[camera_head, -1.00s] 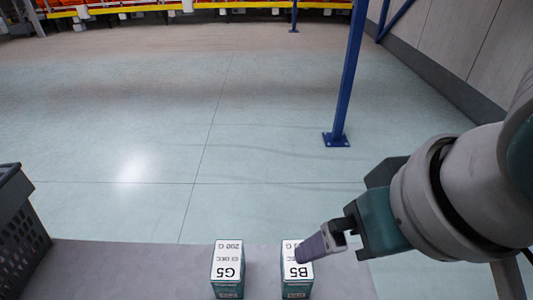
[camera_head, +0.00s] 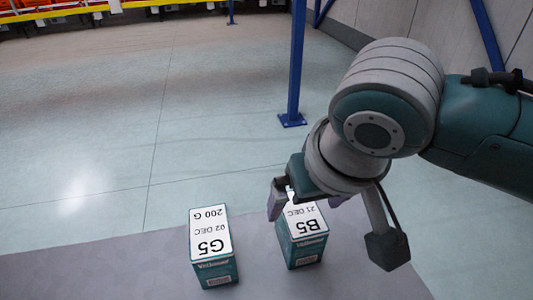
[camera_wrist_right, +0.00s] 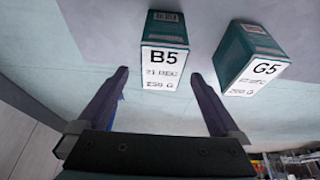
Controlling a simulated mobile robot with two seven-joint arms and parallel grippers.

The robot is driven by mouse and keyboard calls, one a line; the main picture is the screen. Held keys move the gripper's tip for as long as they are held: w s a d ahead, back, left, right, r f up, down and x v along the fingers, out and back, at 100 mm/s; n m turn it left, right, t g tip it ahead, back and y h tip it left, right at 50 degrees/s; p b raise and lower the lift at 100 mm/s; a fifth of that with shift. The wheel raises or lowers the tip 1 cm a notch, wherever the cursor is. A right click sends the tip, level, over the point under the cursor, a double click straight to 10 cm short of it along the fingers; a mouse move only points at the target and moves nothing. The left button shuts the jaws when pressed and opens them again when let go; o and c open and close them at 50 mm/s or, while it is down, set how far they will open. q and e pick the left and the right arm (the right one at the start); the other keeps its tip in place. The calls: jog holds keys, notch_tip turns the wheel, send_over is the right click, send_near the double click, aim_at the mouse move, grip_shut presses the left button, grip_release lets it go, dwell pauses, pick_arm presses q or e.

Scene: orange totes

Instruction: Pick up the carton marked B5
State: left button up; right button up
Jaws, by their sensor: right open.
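The carton marked B5 (camera_head: 301,236) is a teal box with a white label on top, standing upright on the grey table. It also shows in the right wrist view (camera_wrist_right: 164,62), ahead of my fingers and roughly between their lines. My right gripper (camera_head: 305,206) is open above the far end of the B5 carton, and part of the label is hidden behind it. In the right wrist view its two fingers (camera_wrist_right: 160,85) are spread wide with nothing held. My left gripper is not in view.
A similar carton marked G5 (camera_head: 211,247) stands a short gap to the left of B5. The grey table top (camera_head: 110,270) is bare to the left. A blue post (camera_head: 295,70) rises from the floor beyond the table.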

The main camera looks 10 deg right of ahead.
aim_at(302, 212)
jog(key=x, duration=0.3)
jog(key=shift+a+f+b, duration=0.1)
jog(key=shift+f+b, duration=0.2)
jog(key=shift+b, duration=0.1)
jog(key=shift+c, duration=0.2)
grip_shut()
